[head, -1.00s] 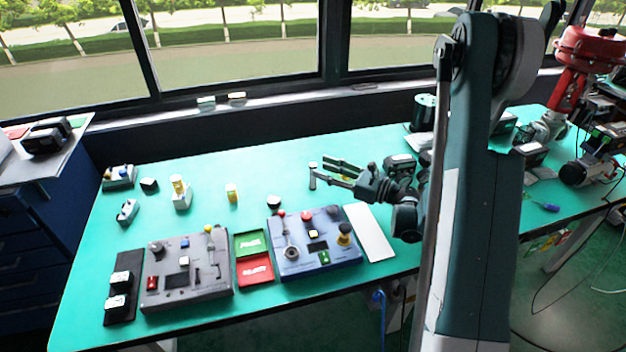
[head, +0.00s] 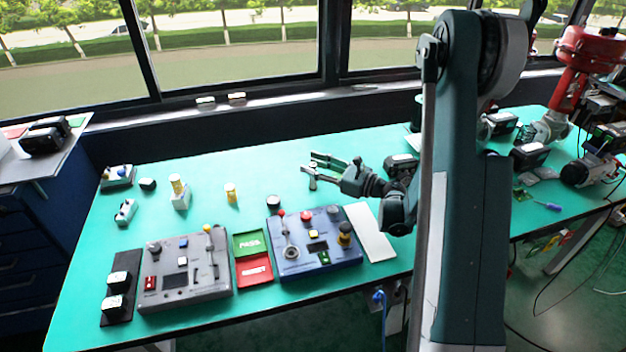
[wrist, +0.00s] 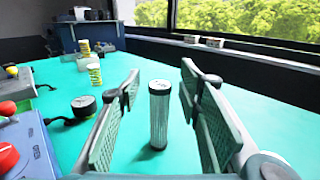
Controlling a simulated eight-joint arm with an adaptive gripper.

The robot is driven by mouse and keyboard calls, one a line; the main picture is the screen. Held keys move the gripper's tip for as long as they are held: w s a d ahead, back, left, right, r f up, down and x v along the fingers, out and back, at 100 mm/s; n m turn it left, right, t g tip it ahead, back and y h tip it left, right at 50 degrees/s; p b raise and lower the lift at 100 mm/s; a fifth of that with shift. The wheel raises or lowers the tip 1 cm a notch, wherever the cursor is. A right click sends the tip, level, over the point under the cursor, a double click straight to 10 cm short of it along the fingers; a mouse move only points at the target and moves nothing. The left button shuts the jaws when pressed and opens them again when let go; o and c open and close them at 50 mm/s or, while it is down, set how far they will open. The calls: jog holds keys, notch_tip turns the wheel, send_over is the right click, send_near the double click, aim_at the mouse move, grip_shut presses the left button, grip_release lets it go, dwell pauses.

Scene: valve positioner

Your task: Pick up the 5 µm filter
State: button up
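My gripper (wrist: 158,92) is open, with one finger pad on each side of the cylinder and visible gaps to both. In the head view my gripper (head: 311,165) reaches leftward low over the table at the cylinder. Two yellow-banded cylinders stand further left, one on the table (head: 231,193) and one in a white holder (head: 181,200).
A blue control box (head: 315,243) and a grey control box (head: 185,270) sit at the front. Green (head: 250,243) and red (head: 254,269) trays lie between them. A round black-rimmed gauge (head: 273,203) is left of my gripper. The table behind the cylinder is clear.

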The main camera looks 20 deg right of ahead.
jog(key=c, duration=1)
jog(key=shift+r, duration=0.15)
jog(key=shift+r+p, duration=1.4)
jog(key=shift+r, duration=3.45)
